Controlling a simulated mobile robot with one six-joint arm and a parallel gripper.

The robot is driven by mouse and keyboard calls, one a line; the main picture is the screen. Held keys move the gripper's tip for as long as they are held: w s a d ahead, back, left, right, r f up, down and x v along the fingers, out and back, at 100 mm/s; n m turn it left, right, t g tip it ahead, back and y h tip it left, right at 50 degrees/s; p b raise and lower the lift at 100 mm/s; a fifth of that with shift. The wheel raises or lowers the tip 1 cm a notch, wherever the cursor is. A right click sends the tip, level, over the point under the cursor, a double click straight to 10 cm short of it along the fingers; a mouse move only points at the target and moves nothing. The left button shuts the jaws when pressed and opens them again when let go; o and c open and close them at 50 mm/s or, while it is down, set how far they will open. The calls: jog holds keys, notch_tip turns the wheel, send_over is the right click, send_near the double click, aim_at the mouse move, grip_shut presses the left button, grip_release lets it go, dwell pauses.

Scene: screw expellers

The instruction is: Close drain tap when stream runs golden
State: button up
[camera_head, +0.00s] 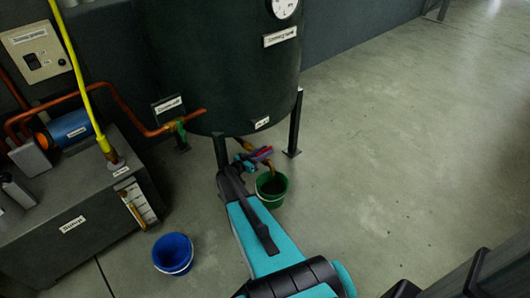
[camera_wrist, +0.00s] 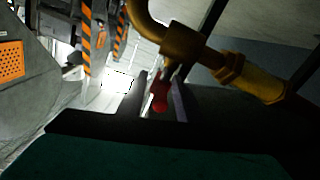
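The drain tap (camera_wrist: 182,42) is a brass elbow and valve with a red handle (camera_wrist: 160,96) in the wrist view. In the head view its brass pipe (camera_head: 245,146) comes out low on the dark tank (camera_head: 235,75). My gripper (camera_wrist: 163,98) is at the tap with its two fingers apart, one on each side of the red handle. A narrow gap seems to show beside the handle, and firm contact cannot be made out. A green bucket (camera_head: 281,199) stands on the floor below the tap, with dark contents. I cannot make out a stream or its colour.
A blue bucket (camera_head: 172,267) stands on the floor at the lower left. A grey labelled unit (camera_head: 75,225) with a yellow hose (camera_head: 75,70) and copper pipes (camera_head: 120,98) is at the left. Tank legs (camera_head: 295,125) stand near the tap. The floor to the right is clear.

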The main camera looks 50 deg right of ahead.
jog(key=w+a+p, duration=0.1)
jog(key=a, duration=1.2)
jog(key=shift+a, duration=0.25)
